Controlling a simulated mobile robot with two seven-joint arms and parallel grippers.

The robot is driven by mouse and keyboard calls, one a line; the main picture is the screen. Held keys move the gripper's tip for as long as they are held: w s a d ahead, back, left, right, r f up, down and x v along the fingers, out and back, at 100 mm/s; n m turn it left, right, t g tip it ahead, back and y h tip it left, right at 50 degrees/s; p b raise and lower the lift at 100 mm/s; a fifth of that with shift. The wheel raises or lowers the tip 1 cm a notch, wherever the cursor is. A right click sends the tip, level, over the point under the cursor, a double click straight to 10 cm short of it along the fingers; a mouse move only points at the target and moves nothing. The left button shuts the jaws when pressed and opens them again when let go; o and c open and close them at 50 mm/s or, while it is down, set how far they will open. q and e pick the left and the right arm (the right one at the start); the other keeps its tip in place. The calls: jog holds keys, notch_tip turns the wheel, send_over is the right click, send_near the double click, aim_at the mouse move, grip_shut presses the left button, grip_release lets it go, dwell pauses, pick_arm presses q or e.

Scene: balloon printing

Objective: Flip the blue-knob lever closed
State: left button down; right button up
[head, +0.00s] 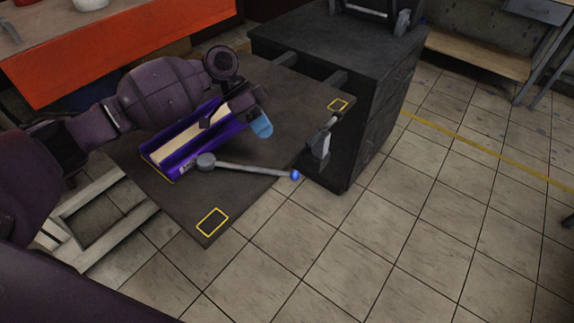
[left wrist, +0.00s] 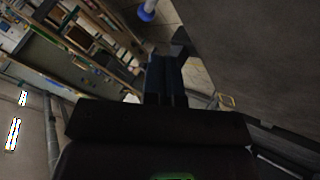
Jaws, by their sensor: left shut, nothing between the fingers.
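The lever is a grey bar (head: 245,168) on a round grey pivot, lying low over the dark table plate beside the purple tray. Its blue knob (head: 295,175) is at the right end, at the plate's edge. A blue knob also shows at the top of the left wrist view (left wrist: 146,13), beyond the fingertips. My left gripper (head: 258,95) is above the far end of the tray, up and left of the knob and apart from it. In the left wrist view its dark fingers (left wrist: 165,76) are together and empty. My right gripper is not in view.
The purple tray (head: 160,157) holds a long cream piece (head: 180,145). A light blue rounded piece (head: 261,125) shows at its far end. The dark plate (head: 210,195) has yellow marked squares. A black cabinet (head: 360,120) stands behind; tiled floor (head: 430,230) is open at right.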

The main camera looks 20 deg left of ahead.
aim_at(287, 161)
pick_arm(q)
jog(key=shift+w, duration=0.15)
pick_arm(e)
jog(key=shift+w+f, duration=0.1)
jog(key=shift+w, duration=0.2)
pick_arm(q)
jog(key=shift+d+f, duration=0.1)
jog(key=shift+f, duration=0.05)
jog(key=shift+d+f, duration=0.2)
jog(key=shift+f, duration=0.1)
jog(key=x, duration=0.7)
jog(key=shift+d+f+b, duration=0.15)
jog(key=shift+f+b, duration=0.05)
jog(key=shift+b, duration=0.15)
jog(key=shift+x, duration=0.8)
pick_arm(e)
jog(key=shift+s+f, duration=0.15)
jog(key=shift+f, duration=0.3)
